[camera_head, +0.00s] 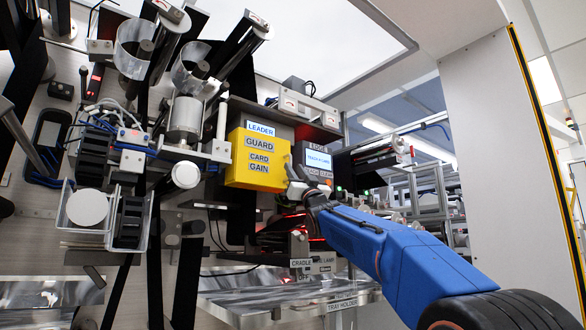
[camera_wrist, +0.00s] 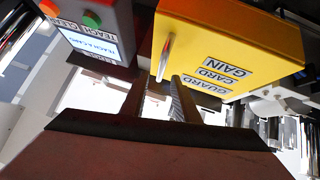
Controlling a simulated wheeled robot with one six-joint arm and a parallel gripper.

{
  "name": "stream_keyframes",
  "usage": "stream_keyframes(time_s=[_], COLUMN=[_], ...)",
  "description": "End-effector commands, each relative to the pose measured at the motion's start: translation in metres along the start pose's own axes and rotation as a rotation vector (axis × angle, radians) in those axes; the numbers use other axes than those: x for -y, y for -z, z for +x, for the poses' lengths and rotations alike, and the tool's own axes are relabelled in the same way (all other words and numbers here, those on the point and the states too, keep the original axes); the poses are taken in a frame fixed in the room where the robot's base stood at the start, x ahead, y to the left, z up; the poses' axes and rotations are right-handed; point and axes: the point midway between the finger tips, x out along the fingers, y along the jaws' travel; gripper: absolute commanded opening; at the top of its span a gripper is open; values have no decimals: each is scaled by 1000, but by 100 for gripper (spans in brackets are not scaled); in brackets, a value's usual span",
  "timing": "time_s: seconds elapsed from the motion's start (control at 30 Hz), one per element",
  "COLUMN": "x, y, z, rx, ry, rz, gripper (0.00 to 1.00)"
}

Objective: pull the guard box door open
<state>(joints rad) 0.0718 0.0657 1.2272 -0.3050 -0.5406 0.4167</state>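The guard box (camera_head: 257,160) is a yellow box with GUARD, CARD and GAIN labels, fixed on the machine panel; its door looks closed. In the wrist view the yellow door face (camera_wrist: 225,45) fills the upper right, with a slim silver bar handle (camera_wrist: 167,55) near its left edge. My gripper (camera_wrist: 160,80) is open, its two fingers apart. The handle's near end shows in line with the gap between the fingertips; I cannot tell how deep it lies. In the head view my gripper (camera_head: 300,186) is at the box's lower right edge, partly hidden by my wrist.
A grey teach box with a screen (camera_head: 318,160) stands just right of the guard box, and its screen and buttons (camera_wrist: 92,42) show close by in the wrist view. Rollers and brackets (camera_head: 185,120) crowd the left. A shiny tray (camera_head: 235,300) lies below.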

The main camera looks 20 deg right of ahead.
Motion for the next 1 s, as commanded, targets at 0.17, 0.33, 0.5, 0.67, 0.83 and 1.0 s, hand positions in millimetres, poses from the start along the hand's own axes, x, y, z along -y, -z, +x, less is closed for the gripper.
stream_keyframes(time_s=[0.17, 0.33, 0.5, 0.67, 0.83, 1.0], x=[0, 0, 0, 0, 0, 0], y=[0, 0, 0, 0, 0, 1], z=[17, 23, 24, 23, 23, 23], rx=[0, 0, 0, 0, 0, 0], ry=[1, 0, 0, 0, 0, -2], rz=[-1, -1, -1, -1, -1, -3], gripper=[28, 28, 28, 14, 0, 0])
